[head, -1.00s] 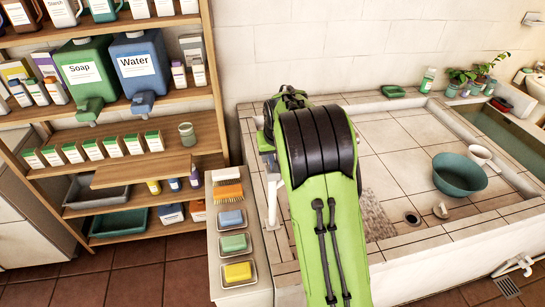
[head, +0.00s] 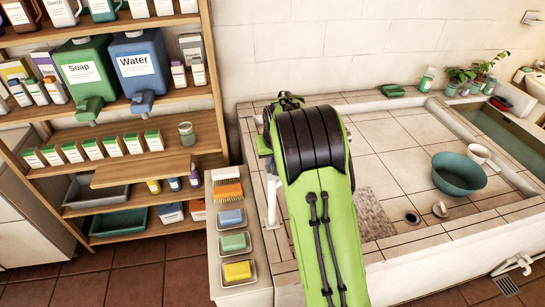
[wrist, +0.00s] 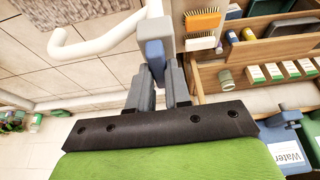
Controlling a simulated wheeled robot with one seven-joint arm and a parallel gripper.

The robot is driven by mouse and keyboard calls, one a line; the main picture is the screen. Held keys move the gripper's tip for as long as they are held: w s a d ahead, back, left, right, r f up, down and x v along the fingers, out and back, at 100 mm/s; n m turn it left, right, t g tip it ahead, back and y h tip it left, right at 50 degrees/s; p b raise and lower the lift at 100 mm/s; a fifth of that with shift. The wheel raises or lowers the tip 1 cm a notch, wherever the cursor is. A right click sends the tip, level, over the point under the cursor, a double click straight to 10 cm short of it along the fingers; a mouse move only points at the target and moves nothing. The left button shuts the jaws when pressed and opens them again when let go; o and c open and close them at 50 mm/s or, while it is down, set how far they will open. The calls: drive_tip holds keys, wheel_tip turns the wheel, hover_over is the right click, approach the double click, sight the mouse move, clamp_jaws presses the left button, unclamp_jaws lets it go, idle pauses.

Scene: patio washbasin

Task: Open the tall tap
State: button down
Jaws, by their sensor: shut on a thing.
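The tall tap has a white curved spout (wrist: 98,40), seen at the upper left in the wrist view. A blue-grey lever (wrist: 153,52) stands out beside its grey top. My gripper (wrist: 158,75) is shut on this lever, with a finger on either side of it. In the head view part of the tap's white pipe (head: 272,200) shows left of my arm. My green and black arm hides my gripper and the rest of the tap there.
A shelf (head: 150,170) with soap and water jugs stands at the left. A ledge with brushes and soap dishes (head: 240,271) lies left of my arm. The tiled basin (head: 400,145) holds a green bowl (head: 458,175) and a white mug (head: 479,154) at the right.

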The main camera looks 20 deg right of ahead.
drive_tip(key=shift+n, duration=0.3)
drive_tip(key=n+y, duration=0.1)
drive_tip(key=n, duration=0.2)
drive_tip(key=shift+d+b, duration=0.15)
drive_tip(key=shift+b, duration=0.2)
drive_tip(key=n+y, duration=0.1)
drive_tip(key=n, duration=0.1)
drive_tip(key=n+y+p, duration=0.1)
drive_tip(key=n, duration=0.1)
drive_tip(key=shift+d+r+g, duration=0.1)
drive_tip(key=shift+g, duration=0.3)
drive_tip(key=n+p, duration=0.1)
drive_tip(key=n, duration=0.2)
drive_tip(key=n+g+y+p, duration=0.1)
drive_tip(key=n+p, duration=0.1)
drive_tip(key=shift+w+d+n+y, duration=0.1)
drive_tip(key=shift+n+y, duration=0.2)
drive_tip(key=shift+n, duration=0.1)
drive_tip(key=n+g, duration=0.1)
drive_tip(key=n, duration=0.1)
drive_tip(key=n+p, duration=0.1)
drive_tip(key=n, duration=0.1)
drive_tip(key=shift+w+g+y, duration=0.15)
drive_tip(key=shift+g+y, duration=0.15)
drive_tip(key=shift+g, duration=0.1)
drive_tip(key=shift+n, duration=0.4)
drive_tip(key=c, duration=1.1)
unclamp_jaws()
drive_tip(key=shift+o, duration=0.2)
